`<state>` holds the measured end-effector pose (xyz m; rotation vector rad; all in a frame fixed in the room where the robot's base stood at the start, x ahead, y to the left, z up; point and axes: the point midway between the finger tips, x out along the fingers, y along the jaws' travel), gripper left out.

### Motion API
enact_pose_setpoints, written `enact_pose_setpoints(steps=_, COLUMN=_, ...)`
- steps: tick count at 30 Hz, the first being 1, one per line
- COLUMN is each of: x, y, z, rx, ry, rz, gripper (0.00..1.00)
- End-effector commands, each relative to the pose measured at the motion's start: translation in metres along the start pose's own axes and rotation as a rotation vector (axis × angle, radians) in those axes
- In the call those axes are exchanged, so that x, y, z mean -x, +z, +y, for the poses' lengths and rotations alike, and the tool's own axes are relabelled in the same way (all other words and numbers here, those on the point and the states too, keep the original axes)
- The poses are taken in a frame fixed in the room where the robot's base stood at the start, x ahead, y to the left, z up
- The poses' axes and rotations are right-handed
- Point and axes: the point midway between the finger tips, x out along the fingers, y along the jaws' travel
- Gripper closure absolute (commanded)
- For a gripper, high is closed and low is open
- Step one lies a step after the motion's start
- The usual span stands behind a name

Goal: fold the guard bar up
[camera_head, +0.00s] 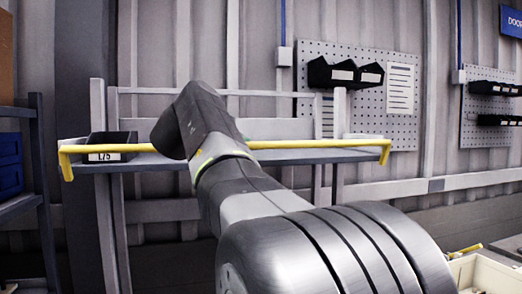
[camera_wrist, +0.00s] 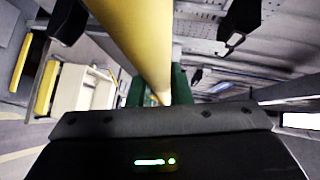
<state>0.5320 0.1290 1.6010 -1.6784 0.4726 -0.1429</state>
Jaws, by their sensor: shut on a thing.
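The yellow guard bar (camera_head: 300,145) runs across the front of a grey shelf board (camera_head: 290,157), about level with it or slightly above. Its short bent ends point downward at the left and right. In the wrist view the bar (camera_wrist: 138,40) passes large from the top into the gap of my gripper (camera_wrist: 158,92). The green fingers lie on both sides of it, and the gripper is shut on the bar. In the head view my arm covers the gripper and the bar's middle left.
A dark bin (camera_head: 108,146) with a label stands on the shelf's left end. Pegboards (camera_head: 345,115) with black bins hang on the wall behind. A dark rack (camera_head: 22,170) stands at the far left. A pale crate (camera_head: 485,272) is at the lower right.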

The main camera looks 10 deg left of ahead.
Motion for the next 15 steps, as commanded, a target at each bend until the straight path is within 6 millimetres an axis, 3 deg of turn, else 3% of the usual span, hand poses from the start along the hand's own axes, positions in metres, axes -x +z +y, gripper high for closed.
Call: enact_pose_setpoints(steps=15, x=-0.015, y=0.013, z=-0.01, rx=0.22, ry=0.218, rz=0.003, gripper=1.0)
